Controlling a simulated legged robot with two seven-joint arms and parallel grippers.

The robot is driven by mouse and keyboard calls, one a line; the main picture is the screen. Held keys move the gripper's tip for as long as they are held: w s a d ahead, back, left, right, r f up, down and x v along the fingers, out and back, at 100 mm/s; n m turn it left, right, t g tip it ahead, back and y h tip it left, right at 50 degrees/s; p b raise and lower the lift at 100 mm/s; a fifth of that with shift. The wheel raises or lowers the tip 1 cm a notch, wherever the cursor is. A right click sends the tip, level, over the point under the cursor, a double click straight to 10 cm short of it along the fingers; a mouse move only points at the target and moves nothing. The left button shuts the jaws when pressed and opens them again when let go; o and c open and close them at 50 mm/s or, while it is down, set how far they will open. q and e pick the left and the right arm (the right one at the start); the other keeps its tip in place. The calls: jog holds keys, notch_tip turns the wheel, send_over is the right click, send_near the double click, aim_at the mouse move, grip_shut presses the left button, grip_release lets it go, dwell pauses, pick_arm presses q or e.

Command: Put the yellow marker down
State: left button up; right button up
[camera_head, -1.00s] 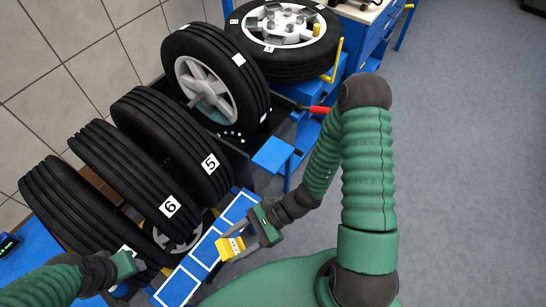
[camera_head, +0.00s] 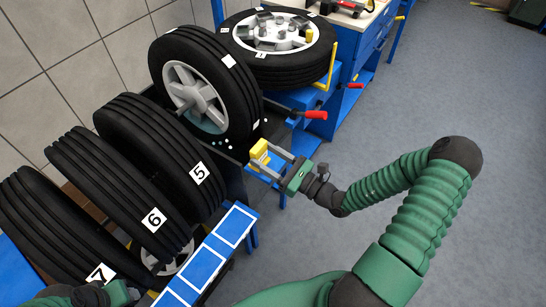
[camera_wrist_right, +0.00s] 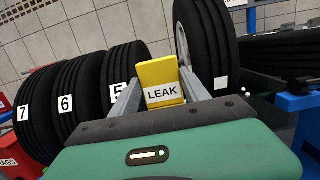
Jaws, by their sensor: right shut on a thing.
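The yellow marker (camera_head: 259,150) is a small block with a white label, which reads LEAK in the right wrist view (camera_wrist_right: 161,92). My right gripper (camera_head: 271,165) is shut on it, with one finger on each side. The marker is held in the air, right of the upright grey-rimmed tyre (camera_head: 208,95), and appears apart from it. In the right wrist view it stands upright between the fingers. My left gripper (camera_head: 122,293) is at the bottom left, cut by the frame edge, and its fingers cannot be made out.
Tyres labelled 5 (camera_head: 198,172), 6 (camera_head: 153,218) and 7 (camera_head: 100,273) stand in a row at left. A blue strip with white-outlined squares (camera_head: 235,226) lies before them. Another tyre (camera_head: 275,65) lies flat at the back. A red handle (camera_head: 315,115) sticks out nearby.

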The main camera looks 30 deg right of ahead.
jog(key=d, duration=0.1)
jog(key=w+d, duration=0.2)
jog(key=d, duration=0.1)
jog(key=shift+f, duration=0.3)
notch_tip(320, 180, down, 3)
jog(key=shift+r+b, duration=0.15)
jog(key=shift+b, duration=0.5)
jog(key=shift+f, duration=0.4)
jog(key=o, duration=1.5)
jog(key=shift+o, duration=0.2)
